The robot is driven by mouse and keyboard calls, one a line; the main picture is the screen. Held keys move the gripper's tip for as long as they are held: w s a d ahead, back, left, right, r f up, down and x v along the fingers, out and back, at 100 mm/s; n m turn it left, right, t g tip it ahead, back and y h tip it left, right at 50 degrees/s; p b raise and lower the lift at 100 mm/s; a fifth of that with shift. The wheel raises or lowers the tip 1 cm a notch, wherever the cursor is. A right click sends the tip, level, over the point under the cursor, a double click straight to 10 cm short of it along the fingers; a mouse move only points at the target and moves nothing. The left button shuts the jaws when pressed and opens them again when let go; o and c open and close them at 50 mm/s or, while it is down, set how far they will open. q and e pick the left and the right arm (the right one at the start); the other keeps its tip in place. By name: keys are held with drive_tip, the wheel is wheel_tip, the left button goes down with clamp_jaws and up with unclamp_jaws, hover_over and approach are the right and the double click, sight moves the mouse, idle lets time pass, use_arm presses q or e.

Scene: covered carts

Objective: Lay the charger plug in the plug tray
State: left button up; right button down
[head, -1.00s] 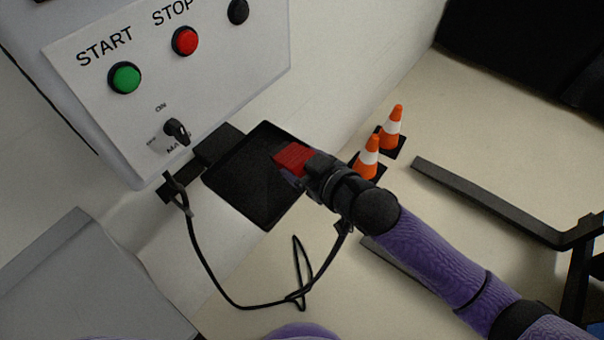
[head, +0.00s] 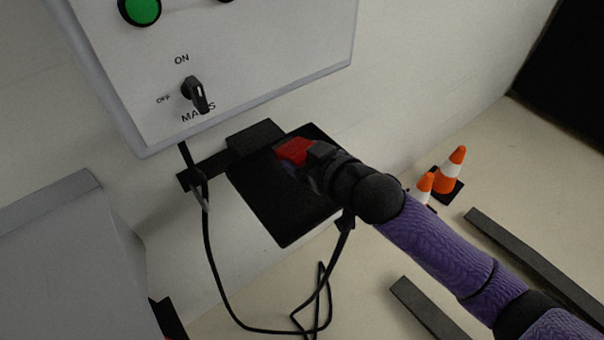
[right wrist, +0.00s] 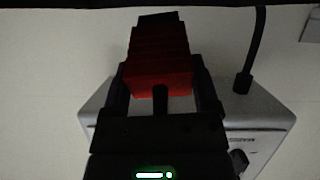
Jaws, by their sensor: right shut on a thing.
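The charger plug (head: 295,150) is a ribbed red block. My right gripper (head: 308,162) is shut on it, and the arm comes in from the lower right. In the right wrist view the plug (right wrist: 158,62) sits between the two fingers, with a dark tip pointing away. The plug tray (head: 280,215) is a flat black tray below the control panel. In the head view the plug overlaps the tray's upper part; I cannot tell whether it touches it. The gripper and forearm hide the tray's right side. My left gripper is not in view.
A grey panel (head: 240,60) with a green button and a mains switch (head: 195,93) rises behind the tray. A black cable (head: 212,270) hangs in a loop below the tray. Orange cones (head: 453,170) stand on the floor at right. A grey box (head: 60,250) is at left.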

wheel_tip(320, 180, down, 3)
drive_tip(key=shift+f+b, duration=0.15)
drive_tip(key=shift+b, duration=0.35)
drive_tip(key=shift+r, duration=0.2)
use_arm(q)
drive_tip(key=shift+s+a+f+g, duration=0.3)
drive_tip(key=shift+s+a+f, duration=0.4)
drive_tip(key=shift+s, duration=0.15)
use_arm(e)
drive_tip(key=shift+f, duration=0.1)
